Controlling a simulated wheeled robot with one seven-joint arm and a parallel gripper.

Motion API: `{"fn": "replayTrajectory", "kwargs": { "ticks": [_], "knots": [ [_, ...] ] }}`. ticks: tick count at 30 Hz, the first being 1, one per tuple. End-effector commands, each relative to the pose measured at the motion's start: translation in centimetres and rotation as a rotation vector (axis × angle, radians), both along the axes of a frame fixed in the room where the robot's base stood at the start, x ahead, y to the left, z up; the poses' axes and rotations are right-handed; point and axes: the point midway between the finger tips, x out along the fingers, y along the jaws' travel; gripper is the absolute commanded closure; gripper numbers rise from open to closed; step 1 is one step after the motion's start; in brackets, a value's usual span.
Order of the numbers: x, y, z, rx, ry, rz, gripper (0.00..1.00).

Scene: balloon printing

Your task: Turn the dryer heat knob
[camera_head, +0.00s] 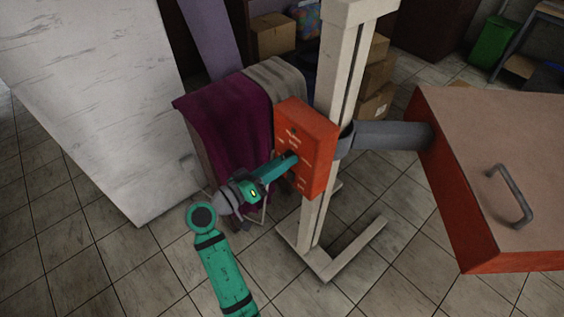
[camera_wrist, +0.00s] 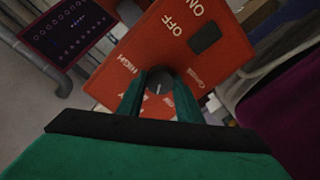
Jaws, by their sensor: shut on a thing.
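The dryer's red control box (camera_head: 318,135) is mounted on a cream upright stand (camera_head: 336,75). My gripper (camera_head: 291,160) reaches its front face from the left. In the wrist view the red panel (camera_wrist: 150,43) carries ON and OFF lettering beside a dark switch (camera_wrist: 205,38). Below it, a dark round heat knob (camera_wrist: 159,78) with a pale mark sits between the fingers of my gripper (camera_wrist: 159,88), which is shut on it. More white lettering, including HIGH, surrounds the knob. The fingers hide the knob's sides and part of the lettering.
A large orange-sided dryer panel (camera_head: 447,190) with a grey handle stands at right, joined to the stand by a grey arm (camera_head: 390,135). A maroon cloth (camera_head: 225,125) hangs behind my gripper. A white board (camera_head: 95,100) stands at left. Cardboard boxes (camera_head: 272,36) sit behind.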

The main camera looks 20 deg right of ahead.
Motion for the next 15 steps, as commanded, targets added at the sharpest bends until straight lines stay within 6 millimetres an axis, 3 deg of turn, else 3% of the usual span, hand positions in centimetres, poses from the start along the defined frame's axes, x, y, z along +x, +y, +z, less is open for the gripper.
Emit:
{"fn": "replayTrajectory", "kwargs": {
  "ticks": [15],
  "knots": [
    [0.04, 0.08, -0.04, -0.103, 0.366, 0.002, 0.9]
  ]
}}
